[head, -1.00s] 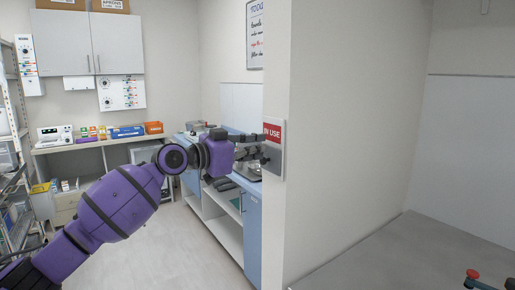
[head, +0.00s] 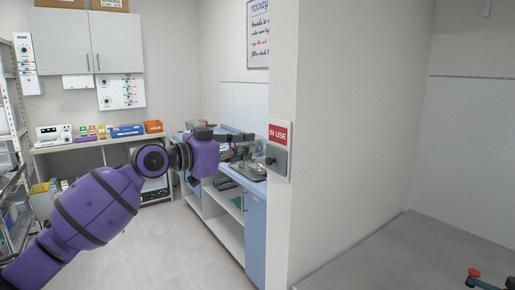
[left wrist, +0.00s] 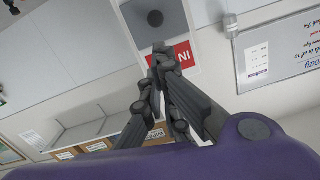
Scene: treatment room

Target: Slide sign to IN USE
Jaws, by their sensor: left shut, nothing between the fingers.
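The sign (head: 278,149) is a plate on the end face of the wall. It shows a red panel with white IN USE lettering above a grey slider with a dark round knob. In the left wrist view the sign (left wrist: 180,56) appears turned, its red panel partly hidden behind my fingers and its dark knob on the grey slider in plain sight. My left gripper (head: 256,148) is just left of the sign, shut and empty. In the left wrist view its fingertips (left wrist: 160,48) overlap the red panel; I cannot tell whether they touch it.
The wall end (head: 285,220) bearing the sign stands beside a blue counter (head: 255,235) with a metal basin. A shelf unit (head: 95,145) with boxes stands at the back left. The floor (head: 165,240) between is clear.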

